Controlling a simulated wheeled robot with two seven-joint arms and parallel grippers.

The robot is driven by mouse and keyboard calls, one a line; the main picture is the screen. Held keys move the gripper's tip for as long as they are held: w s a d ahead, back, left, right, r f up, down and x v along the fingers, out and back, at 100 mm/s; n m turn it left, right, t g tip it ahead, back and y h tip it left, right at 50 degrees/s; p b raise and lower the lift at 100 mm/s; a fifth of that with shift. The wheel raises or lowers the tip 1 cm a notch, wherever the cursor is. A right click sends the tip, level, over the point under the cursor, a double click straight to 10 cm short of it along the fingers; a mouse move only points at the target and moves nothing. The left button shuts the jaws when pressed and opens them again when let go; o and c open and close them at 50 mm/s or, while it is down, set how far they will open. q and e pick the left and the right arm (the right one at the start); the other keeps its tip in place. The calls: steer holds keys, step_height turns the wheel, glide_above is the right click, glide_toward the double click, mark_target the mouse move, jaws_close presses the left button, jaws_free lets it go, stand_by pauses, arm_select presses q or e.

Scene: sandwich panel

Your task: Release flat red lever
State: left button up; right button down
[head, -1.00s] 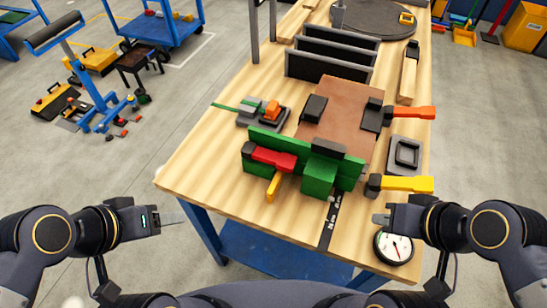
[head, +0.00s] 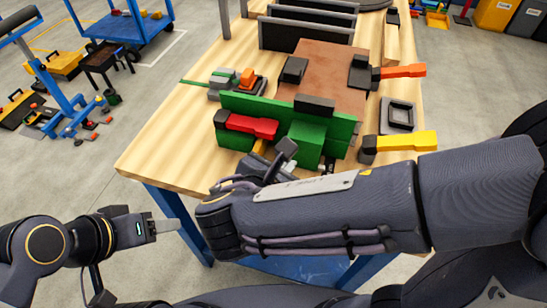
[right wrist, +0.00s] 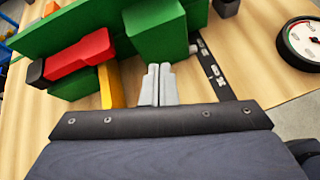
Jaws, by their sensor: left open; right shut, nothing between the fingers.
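A red lever (head: 247,124) with a black end lies flat along the top of a green fixture (head: 265,107) near the table's front edge. It also shows in the right wrist view (right wrist: 80,55), left of my fingers. My right gripper (right wrist: 158,82) is shut and empty, its pale fingertips before the green fixture, between a yellow lever (right wrist: 106,87) and a green block (right wrist: 155,25). It does not touch the red lever. In the head view my right forearm hides most of that gripper. My left gripper (head: 172,226) is open and empty, left of the table.
A second, orange-red lever (head: 402,71) sits at the right rear of the brown panel (head: 327,68). A yellow-handled lever (head: 405,141) sits at the front right. A round gauge (right wrist: 302,43) lies right in the wrist view. Bare wood (head: 165,140) is free at the table's left.

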mark_target(265, 127)
steer(key=a+n+t, duration=0.1)
steer(key=a, duration=0.1)
steer(key=a+n+t, duration=0.1)
steer(key=a, duration=0.1)
steer(key=s+a+n+t+y, duration=0.1)
steer(key=a+n, duration=0.1)
steer(key=shift+s+a+b, duration=0.1)
steer(key=shift+b, duration=0.3)
steer(key=b+x, duration=0.1)
steer(key=x, duration=0.9)
steer(key=shift+r, duration=0.1)
step_height(265, 127, up, 5)
steer(key=n+h+p, duration=0.1)
steer(key=n+p, duration=0.1)
steer(key=p, duration=0.8)
steer(key=shift+a+n+h, duration=0.1)
steer(key=shift+n+h, duration=0.2)
steer(key=shift+a+r+p, duration=0.1)
steer(key=shift+r+p, duration=0.25)
steer(key=shift+p, duration=0.2)
steer(key=shift+w, duration=0.2)
